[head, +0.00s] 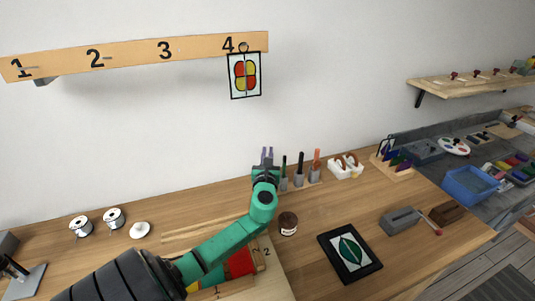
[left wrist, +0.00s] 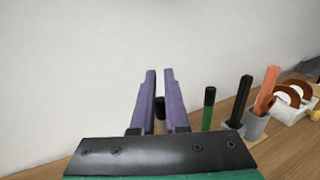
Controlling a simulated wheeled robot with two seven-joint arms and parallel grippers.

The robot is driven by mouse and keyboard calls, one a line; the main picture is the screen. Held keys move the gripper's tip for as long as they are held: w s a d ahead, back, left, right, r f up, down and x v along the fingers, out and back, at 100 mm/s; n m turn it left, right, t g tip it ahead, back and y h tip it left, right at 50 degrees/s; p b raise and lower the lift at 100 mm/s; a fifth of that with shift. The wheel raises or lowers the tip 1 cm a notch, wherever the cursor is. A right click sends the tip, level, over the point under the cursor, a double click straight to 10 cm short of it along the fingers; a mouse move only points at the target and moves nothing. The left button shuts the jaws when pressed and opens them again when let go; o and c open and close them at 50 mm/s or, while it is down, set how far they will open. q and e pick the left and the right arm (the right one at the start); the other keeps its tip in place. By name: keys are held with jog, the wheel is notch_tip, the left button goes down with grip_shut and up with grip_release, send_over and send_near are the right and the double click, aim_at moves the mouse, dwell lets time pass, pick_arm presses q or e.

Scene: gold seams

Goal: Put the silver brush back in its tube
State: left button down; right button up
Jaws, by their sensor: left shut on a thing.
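My left gripper (head: 267,154) has purple fingers and is at the left end of the row of tubes, near the wall. In the left wrist view the gripper (left wrist: 161,76) is shut on a thin thing with a dark end (left wrist: 160,106). I take it to be the silver brush; most of it is hidden by the fingers and the hand. Beside it to the right are a green tool with a black end (head: 284,164), a black one (head: 299,166) and an orange one (head: 316,159), upright in grey tubes (head: 315,174). Any tube beneath my gripper is hidden. My right gripper is not in view.
A white holder with brown rings (head: 345,167) stands right of the tubes. A brown jar (head: 288,223) and a framed leaf panel (head: 350,252) are nearer. A numbered board (head: 130,57) with a hanging panel (head: 244,76) is on the wall. Wood between jar and tubes is clear.

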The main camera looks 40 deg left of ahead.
pick_arm(q)
jog(key=shift+f, duration=0.4)
jog(key=c, duration=0.8)
grip_release()
jog(key=shift+c, duration=0.2)
jog(key=o, duration=0.5)
jog(key=shift+r, duration=0.15)
notch_tip(320, 180, up, 7)
jog(key=p, duration=0.6)
jog(key=shift+p, duration=0.3)
